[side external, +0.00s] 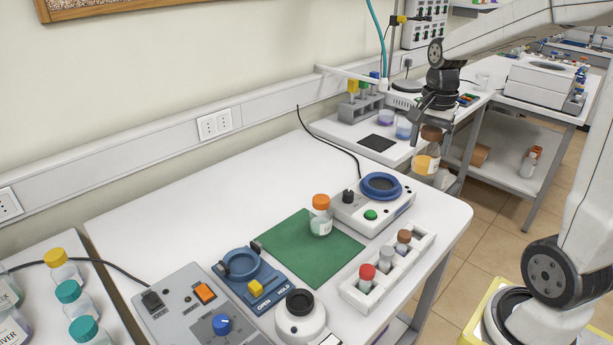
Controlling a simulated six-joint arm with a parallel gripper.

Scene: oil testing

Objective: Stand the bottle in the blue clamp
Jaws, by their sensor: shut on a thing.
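My gripper (432,120) is at the upper right, pointing down, shut on the cap of a bottle (427,160) with a brown cap and amber-orange contents. The bottle hangs roughly upright in the air, beyond the white instrument. The blue clamp (243,265) is at the table's front middle: a round ring on a blue base marked OPEN and HOLD, with a yellow knob (255,288). No bottle stands in its ring. A second bottle (321,218), clear with an orange cap, stands upright on the green mat (290,246).
A white instrument (365,212) with a blue ring stands behind the mat. A white rack (350,292) of capped vials is to the right. A grey control box (180,310) and a round white device (300,325) flank the clamp. The left rear tabletop is clear.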

